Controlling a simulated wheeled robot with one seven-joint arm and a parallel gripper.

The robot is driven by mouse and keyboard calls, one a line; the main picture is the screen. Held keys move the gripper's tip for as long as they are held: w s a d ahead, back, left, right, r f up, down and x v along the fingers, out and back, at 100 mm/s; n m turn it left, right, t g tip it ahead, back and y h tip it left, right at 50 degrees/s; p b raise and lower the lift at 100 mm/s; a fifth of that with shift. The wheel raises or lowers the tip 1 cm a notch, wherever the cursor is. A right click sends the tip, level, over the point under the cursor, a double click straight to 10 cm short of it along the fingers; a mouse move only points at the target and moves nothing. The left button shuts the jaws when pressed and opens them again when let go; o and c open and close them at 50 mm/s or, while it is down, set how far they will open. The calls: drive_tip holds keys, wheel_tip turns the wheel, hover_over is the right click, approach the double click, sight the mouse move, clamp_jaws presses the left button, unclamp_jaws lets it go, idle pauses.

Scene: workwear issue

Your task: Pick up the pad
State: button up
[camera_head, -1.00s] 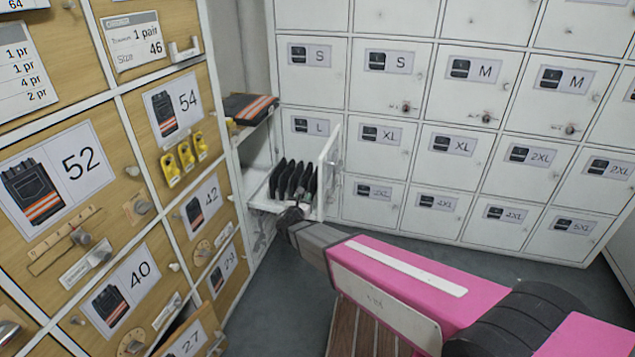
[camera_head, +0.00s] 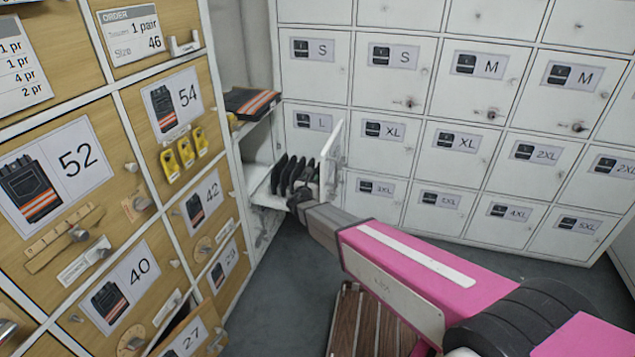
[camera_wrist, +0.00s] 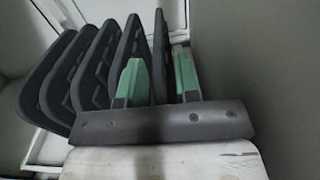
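Several dark pads (camera_head: 279,174) stand on edge in a row inside an open white locker compartment, in the head view. In the wrist view they fan out from the left, and the rightmost pad (camera_wrist: 160,50) stands nearly edge-on. My gripper (camera_wrist: 160,80) has two green fingers. They are apart, one on each side of the rightmost pad, with a visible gap on its right. The left finger overlaps the neighbouring pad (camera_wrist: 129,50) in the picture. Whether either finger touches a pad is unclear. In the head view my gripper (camera_head: 308,185) is at the right end of the row, partly hiding it.
The open locker door (camera_head: 332,160) stands close to the right of my gripper. A folded dark garment with orange stripes (camera_head: 250,102) lies on the shelf above. Wooden drawers (camera_head: 110,190) flank the left; closed white lockers (camera_head: 455,155) fill the back. A slatted wooden surface (camera_head: 365,325) is below my arm.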

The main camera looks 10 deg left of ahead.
drive_tip(key=shift+w, duration=1)
drive_tip(key=shift+d, duration=0.1)
clamp_jaws()
drive_tip(key=shift+r, duration=0.1)
